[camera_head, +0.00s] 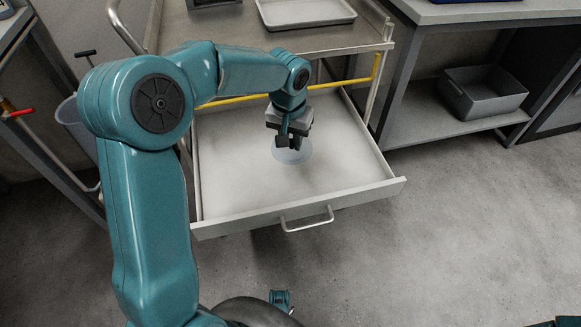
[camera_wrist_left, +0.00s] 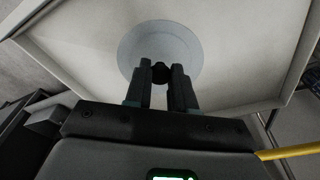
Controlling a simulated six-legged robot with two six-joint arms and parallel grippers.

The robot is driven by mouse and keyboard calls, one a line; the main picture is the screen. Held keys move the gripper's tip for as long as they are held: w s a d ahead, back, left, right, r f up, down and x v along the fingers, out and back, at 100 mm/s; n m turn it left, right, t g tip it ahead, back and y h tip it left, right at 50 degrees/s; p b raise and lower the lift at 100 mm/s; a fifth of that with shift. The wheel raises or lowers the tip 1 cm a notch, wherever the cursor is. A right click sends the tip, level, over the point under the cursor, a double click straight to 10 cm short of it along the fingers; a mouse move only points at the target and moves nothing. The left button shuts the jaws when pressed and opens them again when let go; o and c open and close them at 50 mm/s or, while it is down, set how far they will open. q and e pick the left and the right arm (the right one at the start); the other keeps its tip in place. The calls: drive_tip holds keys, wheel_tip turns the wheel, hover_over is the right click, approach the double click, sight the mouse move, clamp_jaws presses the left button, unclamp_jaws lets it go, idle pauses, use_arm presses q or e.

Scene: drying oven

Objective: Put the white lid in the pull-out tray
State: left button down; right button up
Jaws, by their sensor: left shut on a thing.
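The white lid (camera_head: 293,155) shows as a round, pale grey-blue disc over the floor of the pull-out tray (camera_head: 240,205). In the left wrist view the lid (camera_wrist_left: 135,50) has a dark knob between the fingers. My left gripper (camera_head: 289,142) points down into the tray and is shut on the lid's knob. The lid lies flat and looks on or very close to the tray floor; I cannot tell if it touches. The tray is pulled out and otherwise empty.
The cart top (camera_head: 250,40) above the tray carries a white shallow tray (camera_head: 305,12). A yellow bar (camera_head: 345,84) runs along the tray's back. A grey bin (camera_head: 482,92) sits on the bench shelf at right. The floor in front is mostly clear.

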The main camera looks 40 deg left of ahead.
use_arm(q)
wheel_tip(320, 180, down, 10)
drive_tip(key=shift+r+b, duration=0.25)
drive_tip(key=shift+b, duration=1)
drive_tip(key=shift+f, duration=0.2)
drive_tip(key=c, duration=1)
unclamp_jaws()
drive_tip(key=shift+r, duration=0.15)
drive_tip(key=r+p, duration=0.1)
drive_tip(key=r, duration=0.3)
drive_tip(key=s+r+p, duration=0.1)
drive_tip(key=r, duration=0.3)
drive_tip(key=r+p, duration=0.1)
drive_tip(key=r, duration=0.3)
drive_tip(key=shift+s+d+p, duration=0.25)
drive_tip(key=shift+p, duration=0.15)
